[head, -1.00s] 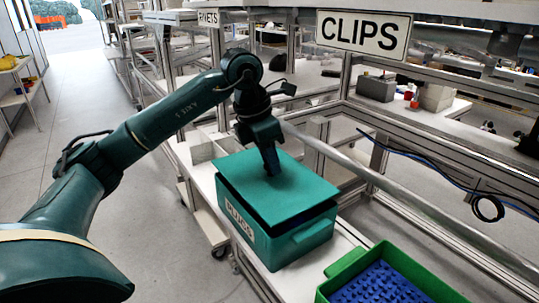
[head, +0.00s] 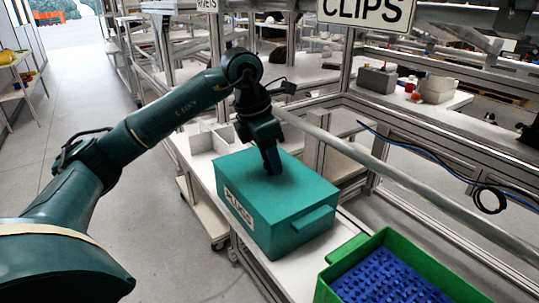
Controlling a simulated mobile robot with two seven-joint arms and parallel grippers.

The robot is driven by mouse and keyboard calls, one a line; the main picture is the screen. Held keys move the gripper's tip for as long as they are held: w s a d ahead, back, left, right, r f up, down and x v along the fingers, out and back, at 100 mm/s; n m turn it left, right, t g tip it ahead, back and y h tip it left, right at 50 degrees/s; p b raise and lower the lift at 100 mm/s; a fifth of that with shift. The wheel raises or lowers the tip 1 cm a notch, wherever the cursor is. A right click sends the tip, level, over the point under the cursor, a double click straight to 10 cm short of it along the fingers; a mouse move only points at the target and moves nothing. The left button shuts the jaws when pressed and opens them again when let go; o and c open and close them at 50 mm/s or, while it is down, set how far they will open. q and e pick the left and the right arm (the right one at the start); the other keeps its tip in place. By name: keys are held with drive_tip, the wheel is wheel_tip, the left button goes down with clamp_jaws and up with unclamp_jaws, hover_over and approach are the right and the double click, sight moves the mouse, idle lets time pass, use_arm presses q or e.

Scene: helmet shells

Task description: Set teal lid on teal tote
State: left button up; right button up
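The teal tote (head: 285,240) stands on the white shelf at the middle of the head view, with a label reading "PLUGS" on its front-left side and a handle on its near side. The teal lid (head: 298,192) lies flat over the tote's top, with no dark gap showing between them. My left gripper (head: 271,167) points down at the middle of the lid, its fingers close together on the lid's grip, which they mostly hide. My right gripper is not in view.
A green crate (head: 345,249) with blue pieces stands to the right of the tote. A white divided tray (head: 205,143) lies behind it. A metal rail (head: 370,160) runs along the right of the shelf. A "CLIPS" sign (head: 367,10) hangs above.

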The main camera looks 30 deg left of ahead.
use_arm(q)
drive_tip(key=shift+o, duration=1.1)
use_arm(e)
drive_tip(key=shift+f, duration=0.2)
use_arm(q)
drive_tip(key=shift+r, duration=0.1)
drive_tip(key=v, duration=1.3)
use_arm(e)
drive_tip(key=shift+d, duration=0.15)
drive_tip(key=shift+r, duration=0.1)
